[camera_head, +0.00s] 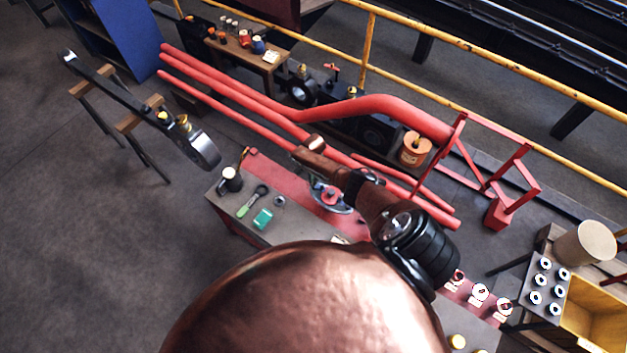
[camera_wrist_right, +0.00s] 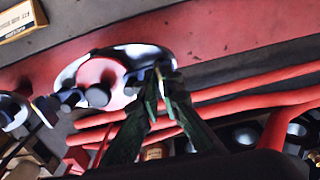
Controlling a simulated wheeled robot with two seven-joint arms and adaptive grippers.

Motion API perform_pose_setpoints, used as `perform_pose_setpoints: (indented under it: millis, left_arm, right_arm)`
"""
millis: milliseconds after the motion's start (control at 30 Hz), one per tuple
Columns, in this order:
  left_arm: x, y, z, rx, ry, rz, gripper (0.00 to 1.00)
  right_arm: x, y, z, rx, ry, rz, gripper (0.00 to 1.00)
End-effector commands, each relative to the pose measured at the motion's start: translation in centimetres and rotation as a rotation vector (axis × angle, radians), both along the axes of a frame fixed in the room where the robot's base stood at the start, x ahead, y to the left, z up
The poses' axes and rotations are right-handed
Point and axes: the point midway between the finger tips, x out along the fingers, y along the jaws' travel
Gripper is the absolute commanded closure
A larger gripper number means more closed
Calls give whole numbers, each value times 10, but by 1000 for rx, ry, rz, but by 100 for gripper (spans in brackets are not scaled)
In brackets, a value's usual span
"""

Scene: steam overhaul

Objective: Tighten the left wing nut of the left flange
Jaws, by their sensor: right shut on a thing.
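The left flange (camera_wrist_right: 100,72) shows in the wrist view as a shiny oval plate with a round red centre and a dark stub. In the head view the flange (camera_head: 329,195) is partly hidden behind my right arm. My right gripper (camera_wrist_right: 163,85), with dark green fingers, is shut on a small dark wing nut (camera_wrist_right: 157,77) at one side of the flange. Another dark wing nut (camera_wrist_right: 70,98) sits at the opposite side. The fingers hide most of the held nut. My left gripper is out of view.
The red-topped bench (camera_head: 285,182) holds a green-handled tool (camera_head: 250,205), a teal block (camera_head: 263,218) and a dark cup (camera_head: 231,180). Red pipes (camera_head: 240,100) run behind it. A second shiny flange (camera_wrist_right: 12,110) shows at the wrist view's left edge.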

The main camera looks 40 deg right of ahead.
Motion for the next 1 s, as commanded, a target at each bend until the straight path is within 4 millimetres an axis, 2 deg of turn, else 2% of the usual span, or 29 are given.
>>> perform_pose_setpoints:
  millis: [33, 67, 300, 667, 867, 1000]
  left_arm:
    - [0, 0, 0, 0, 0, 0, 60]
    - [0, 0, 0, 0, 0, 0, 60]
    - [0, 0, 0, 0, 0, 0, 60]
    - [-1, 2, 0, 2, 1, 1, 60]
    - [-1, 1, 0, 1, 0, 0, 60]
    - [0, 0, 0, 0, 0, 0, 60]
  right_arm:
    - [-1, -3, 1, -4, 1, -3, 100]
    - [0, -3, 1, -4, 1, -2, 92]
    - [0, -1, 0, -2, 0, 0, 77]
    - [1, 0, 3, 0, -1, 1, 77]
    - [1, 0, 21, 1, -2, 3, 77]
    - [1, -1, 43, 0, -3, 3, 77]
